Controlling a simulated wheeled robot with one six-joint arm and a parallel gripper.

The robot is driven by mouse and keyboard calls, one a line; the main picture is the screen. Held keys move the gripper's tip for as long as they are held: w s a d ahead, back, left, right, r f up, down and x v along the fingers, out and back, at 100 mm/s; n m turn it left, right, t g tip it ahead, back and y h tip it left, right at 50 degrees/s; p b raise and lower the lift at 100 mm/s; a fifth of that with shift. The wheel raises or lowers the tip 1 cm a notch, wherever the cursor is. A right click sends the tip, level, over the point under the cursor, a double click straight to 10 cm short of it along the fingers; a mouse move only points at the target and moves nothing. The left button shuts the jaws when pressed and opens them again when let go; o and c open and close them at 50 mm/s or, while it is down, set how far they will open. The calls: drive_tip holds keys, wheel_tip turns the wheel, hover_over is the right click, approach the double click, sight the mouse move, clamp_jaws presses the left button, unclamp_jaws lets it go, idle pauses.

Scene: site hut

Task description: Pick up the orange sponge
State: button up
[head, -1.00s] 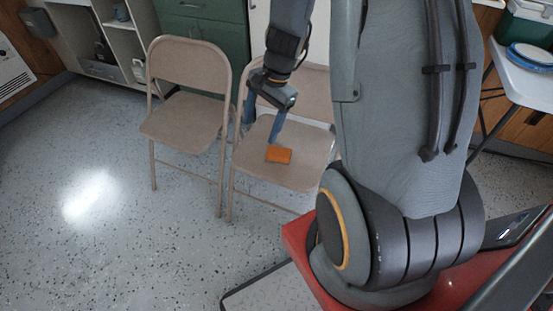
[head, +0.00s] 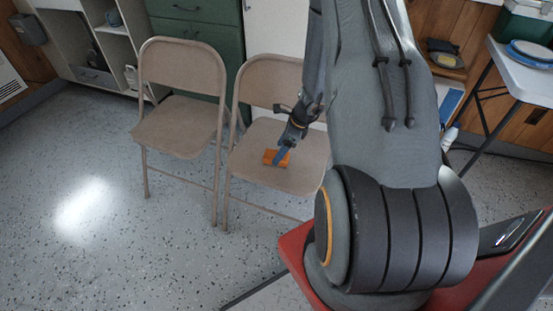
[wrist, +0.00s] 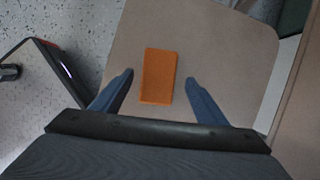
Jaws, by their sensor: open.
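The orange sponge (head: 270,157) lies flat on the seat of the right-hand folding chair (head: 300,177). In the wrist view the sponge (wrist: 159,76) lies on the bare beige seat (wrist: 215,50), between and a little beyond the two blue fingers. My gripper (wrist: 158,80) is open, with one finger to each side of the sponge and a gap on both sides. In the head view my gripper (head: 283,155) is over the seat and a finger partly covers the sponge. I cannot tell how high the fingertips are above the seat.
A second folding chair (head: 178,125) stands empty to the left. The right chair's backrest (head: 262,80) rises behind the seat, close to my arm. A green cabinet (head: 200,32) is behind the chairs. A white folding table (head: 520,72) is at the right. The floor at left is clear.

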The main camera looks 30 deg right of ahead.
drive_tip(key=shift+x, duration=1.8)
drive_tip(key=shift+a+f, duration=0.1)
drive_tip(key=shift+f, duration=0.05)
drive_tip(key=c, duration=1.1)
wheel_tip(320, 180, up, 10)
drive_tip(key=shift+r+p, duration=0.2)
drive_tip(key=shift+p, duration=0.25)
